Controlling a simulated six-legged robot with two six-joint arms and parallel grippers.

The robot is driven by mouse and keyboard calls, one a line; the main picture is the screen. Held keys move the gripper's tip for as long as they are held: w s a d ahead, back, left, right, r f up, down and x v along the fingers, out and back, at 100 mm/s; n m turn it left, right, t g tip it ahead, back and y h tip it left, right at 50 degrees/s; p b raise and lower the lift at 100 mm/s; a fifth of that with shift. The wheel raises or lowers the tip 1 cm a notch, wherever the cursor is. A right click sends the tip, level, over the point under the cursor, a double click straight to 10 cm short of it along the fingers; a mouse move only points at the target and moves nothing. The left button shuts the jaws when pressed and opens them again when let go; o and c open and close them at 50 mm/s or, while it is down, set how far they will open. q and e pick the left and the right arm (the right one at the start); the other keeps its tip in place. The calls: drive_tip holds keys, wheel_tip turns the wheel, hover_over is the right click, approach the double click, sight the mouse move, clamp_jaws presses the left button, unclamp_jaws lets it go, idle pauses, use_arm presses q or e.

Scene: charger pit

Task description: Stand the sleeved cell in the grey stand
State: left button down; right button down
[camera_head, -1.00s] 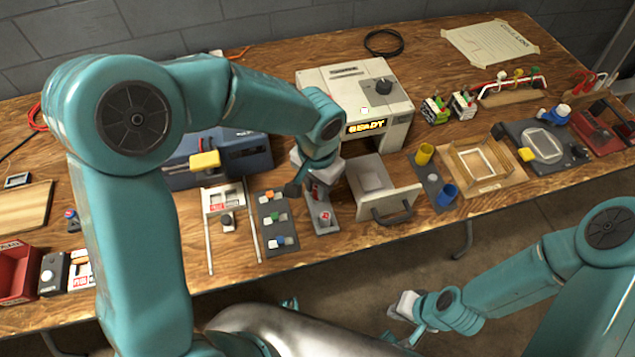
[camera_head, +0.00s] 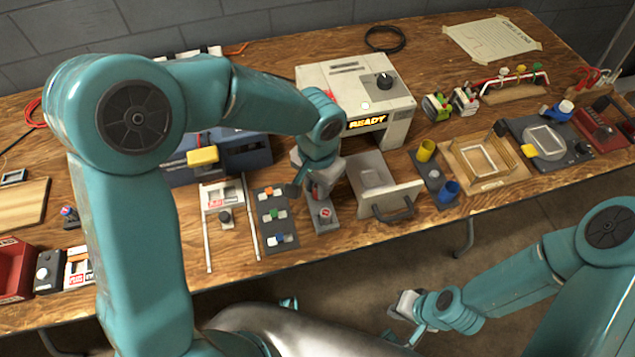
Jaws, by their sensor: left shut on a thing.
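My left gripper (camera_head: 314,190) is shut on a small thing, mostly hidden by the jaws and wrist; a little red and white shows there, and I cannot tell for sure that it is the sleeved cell. It is just above or at the back of a small grey block-like stand (camera_head: 323,222) with a red mark, left of the open drawer. I cannot tell whether the held thing touches this stand. My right gripper (camera_head: 404,306) hangs in front of the table, away from the objects; its jaw opening is unclear.
The charger box (camera_head: 360,90) reads READY, with its grey drawer (camera_head: 405,200) pulled out beside the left gripper. A dark plate (camera_head: 275,232) with several coloured pieces lies to the left. A dark base with a yellow cup (camera_head: 426,150) and blue cup (camera_head: 448,191) stands right.

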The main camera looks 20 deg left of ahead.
use_arm(q)
drive_tip(key=shift+f+b, duration=0.3)
drive_tip(key=shift+f, duration=0.05)
idle(0.3)
drive_tip(key=c, duration=0.9)
unclamp_jaws()
drive_tip(key=shift+r, duration=0.1)
drive_tip(key=shift+r+p, duration=2.7)
drive_tip(key=shift+r, duration=0.8)
